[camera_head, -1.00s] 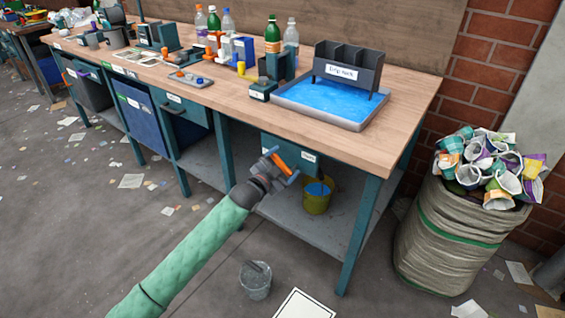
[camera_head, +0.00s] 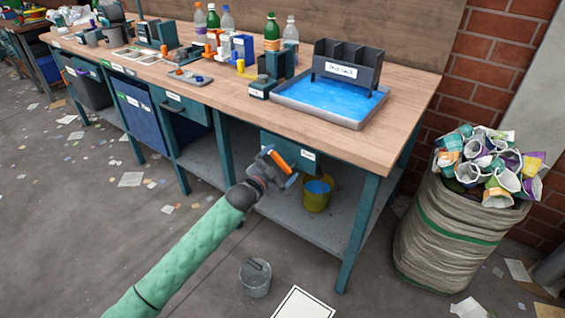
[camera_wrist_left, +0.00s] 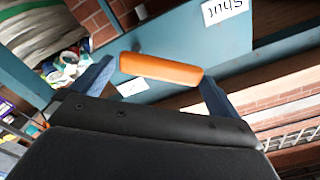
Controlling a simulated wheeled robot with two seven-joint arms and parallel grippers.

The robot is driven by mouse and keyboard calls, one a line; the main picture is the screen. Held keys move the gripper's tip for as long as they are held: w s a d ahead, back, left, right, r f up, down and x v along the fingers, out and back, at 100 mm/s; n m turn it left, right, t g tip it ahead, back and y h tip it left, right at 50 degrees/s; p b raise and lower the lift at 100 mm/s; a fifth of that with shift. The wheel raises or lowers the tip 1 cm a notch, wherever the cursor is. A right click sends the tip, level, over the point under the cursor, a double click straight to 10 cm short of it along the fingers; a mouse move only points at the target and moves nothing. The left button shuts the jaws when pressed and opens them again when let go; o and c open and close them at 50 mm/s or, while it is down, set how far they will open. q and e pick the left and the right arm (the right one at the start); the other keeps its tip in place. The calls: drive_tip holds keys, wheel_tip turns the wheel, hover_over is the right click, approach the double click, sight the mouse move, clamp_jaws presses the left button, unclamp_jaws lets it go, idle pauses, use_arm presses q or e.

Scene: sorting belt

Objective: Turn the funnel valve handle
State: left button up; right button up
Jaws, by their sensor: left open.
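The orange valve handle (camera_head: 280,160) shows at the front of the bench, below the tabletop. In the left wrist view the orange handle (camera_wrist_left: 160,69) is a rounded bar lying across the gap between my two blue fingers. My left gripper (camera_head: 279,168) is open at the handle, one finger near each end of it. I cannot tell whether the fingers touch it. A white label reading "Shut" (camera_wrist_left: 222,10) is on the teal panel in the wrist view. The funnel itself is not clearly seen. My right gripper is not in view.
The workbench (camera_head: 400,115) overhangs the handle. A yellow bucket (camera_head: 316,194) with blue contents stands on the lower shelf. A blue tray (camera_head: 375,112) is on top. A grey bucket (camera_head: 256,282) is on the floor, and a full sack (camera_head: 440,240) stands right.

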use_arm(q)
drive_tip(key=v, duration=0.6)
drive_tip(key=shift+s+a, duration=0.1)
idle(0.3)
drive_tip(key=x, duration=0.2)
drive_tip(key=b+x, duration=0.1)
drive_tip(key=x, duration=0.1)
drive_tip(key=f+x, duration=0.1)
drive_tip(key=x, duration=0.1)
drive_tip(key=shift+w+a, duration=0.25)
drive_tip(key=shift+w, duration=0.05)
drive_tip(key=shift+x, duration=0.8)
